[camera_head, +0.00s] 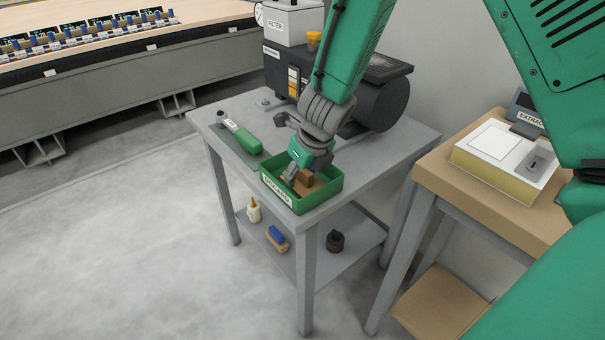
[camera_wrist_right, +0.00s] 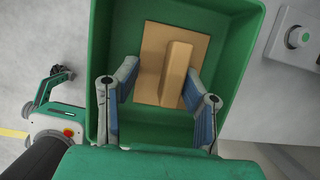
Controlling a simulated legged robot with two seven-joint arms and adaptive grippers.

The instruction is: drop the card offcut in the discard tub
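The discard tub (camera_head: 331,190) is a green open box with a white label on its front, on the grey bench. The card offcut (camera_head: 305,180) is tan and lies inside it, partly hidden by my right gripper in the head view. In the wrist view the offcut (camera_wrist_right: 177,75) is a flat piece with a raised ridge, inside the tub's green walls (camera_wrist_right: 103,40). My right gripper (camera_wrist_right: 163,80) is open, its fingers apart on either side of the ridge, with clear space at the left finger. It also shows low over the tub in the head view (camera_head: 292,176). My left gripper is not in view.
A green-handled tool (camera_head: 243,137) lies left of the tub on the bench (camera_head: 348,168). A dark machine (camera_head: 378,100) stands behind. A glue bottle (camera_head: 254,211) and brush (camera_head: 277,238) are on the lower shelf. A wooden-topped table (camera_head: 450,187) stands at the right.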

